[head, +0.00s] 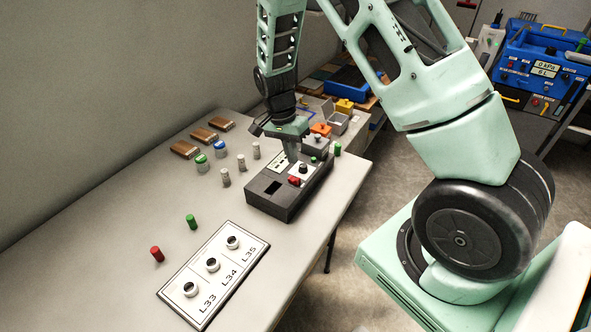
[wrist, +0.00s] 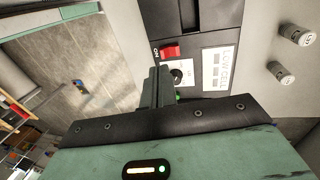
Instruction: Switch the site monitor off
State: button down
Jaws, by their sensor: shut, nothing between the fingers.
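A dark box-shaped unit (head: 268,206), which I take to be the site monitor, sits on the table. It bears a red rocker switch (head: 295,182), a black knob and a pale label plate. In the wrist view the red switch (wrist: 171,51) has "ON" beside it, and the black knob (wrist: 176,74) sits near it. My gripper (head: 292,157) is shut and empty, pointing down over the unit's panel. In the wrist view the closed fingers (wrist: 157,78) reach close beside the knob and the switch. I cannot tell whether they touch the panel. The fingers hide part of the panel.
A white plate (head: 243,250) with three round sockets labelled L33, L34 and L35 lies in front. Red (head: 157,254) and green (head: 191,221) cylinders stand near it. The table's right edge is close to the unit.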

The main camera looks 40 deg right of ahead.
aim_at(297, 181)
jog(key=p+x, duration=0.1)
jog(key=x, duration=0.5)
jog(key=shift+s+f, duration=0.1)
jog(key=shift+s+d+f+b, duration=0.1)
jog(key=shift+s+f+b, duration=0.1)
jog(key=shift+f+b, duration=0.3)
jog(key=shift+r+t, duration=0.1)
jog(key=shift+t, duration=0.3)
jog(key=shift+w+a+r, duration=0.15)
jog(key=shift+w+a, duration=0.2)
jog(key=shift+w, duration=0.45)
